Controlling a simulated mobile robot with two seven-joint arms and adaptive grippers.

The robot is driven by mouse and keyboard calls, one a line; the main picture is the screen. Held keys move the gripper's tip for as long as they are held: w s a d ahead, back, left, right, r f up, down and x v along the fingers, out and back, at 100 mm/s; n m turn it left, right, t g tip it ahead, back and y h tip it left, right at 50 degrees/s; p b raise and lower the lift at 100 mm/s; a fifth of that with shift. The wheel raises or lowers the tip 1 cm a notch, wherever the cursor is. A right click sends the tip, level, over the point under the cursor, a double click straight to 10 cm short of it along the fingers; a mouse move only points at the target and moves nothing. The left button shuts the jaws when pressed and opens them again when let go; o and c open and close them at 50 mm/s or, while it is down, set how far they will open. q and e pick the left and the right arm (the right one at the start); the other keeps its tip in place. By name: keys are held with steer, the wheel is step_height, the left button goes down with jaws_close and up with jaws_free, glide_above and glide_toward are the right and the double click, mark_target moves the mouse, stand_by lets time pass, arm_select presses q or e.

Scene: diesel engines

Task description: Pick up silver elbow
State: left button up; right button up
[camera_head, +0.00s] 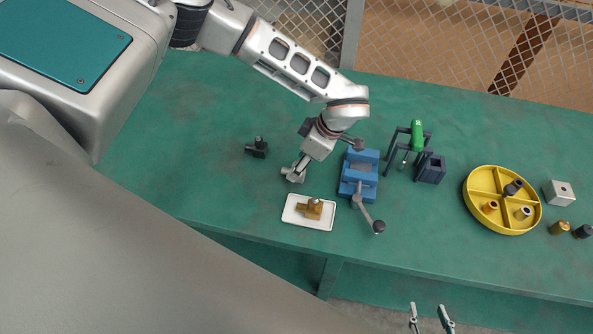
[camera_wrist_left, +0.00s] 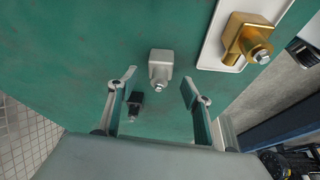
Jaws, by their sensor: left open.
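The silver elbow (camera_wrist_left: 160,66) stands on the green bench between and just beyond my left gripper's fingertips (camera_wrist_left: 157,80) in the wrist view. In the head view the silver elbow (camera_head: 292,175) shows at the end of my left arm, partly hidden by the gripper (camera_head: 301,164). The left fingers are open, one on each side of the elbow, with gaps showing in the wrist view. I cannot tell whether the fingertips are down at its height. My right gripper (camera_head: 428,306) is open and empty at the bottom edge, in front of the bench.
A white tray (camera_head: 289,214) with a gold elbow (camera_head: 314,208) lies close in front. A black elbow (camera_head: 257,148) lies to the left. A blue vise (camera_head: 359,173), a dark stand with a green part (camera_head: 417,135) and a yellow divided tray (camera_head: 477,208) stand to the right.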

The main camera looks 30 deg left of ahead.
arm_select(q)
steer(key=shift+x, duration=1.15)
jaws_close()
steer(key=shift+r, duration=0.1)
